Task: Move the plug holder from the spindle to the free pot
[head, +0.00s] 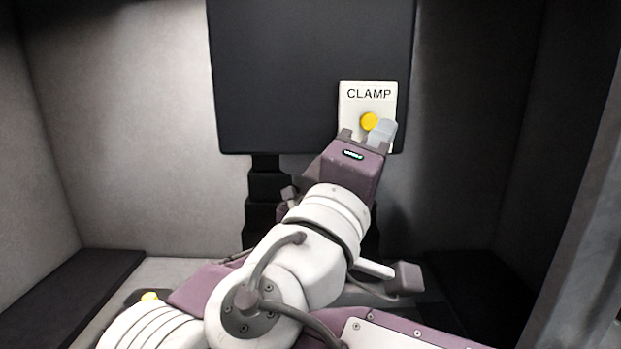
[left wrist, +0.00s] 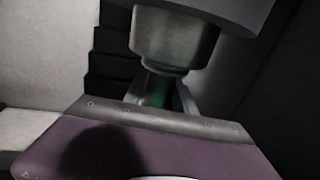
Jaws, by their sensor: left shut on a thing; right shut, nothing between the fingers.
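In the left wrist view, my left gripper (left wrist: 160,92) is shut on the plug holder (left wrist: 157,90), a part that shows green between the fingers. It is directly below the spindle (left wrist: 175,42), a grey metal cylinder; I cannot tell whether they still join. In the head view my right arm hides the left gripper and the holder. My right gripper (head: 382,131) is shut and empty, with its pale fingertips at the yellow button (head: 369,121) of the white CLAMP panel (head: 368,94). I cannot tell whether it touches the button. No free pot can be made out.
A large dark block (head: 290,75) hangs at the back, with the panel on its lower right. Grey walls close in the sides, with a dark ledge (head: 75,290) at left.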

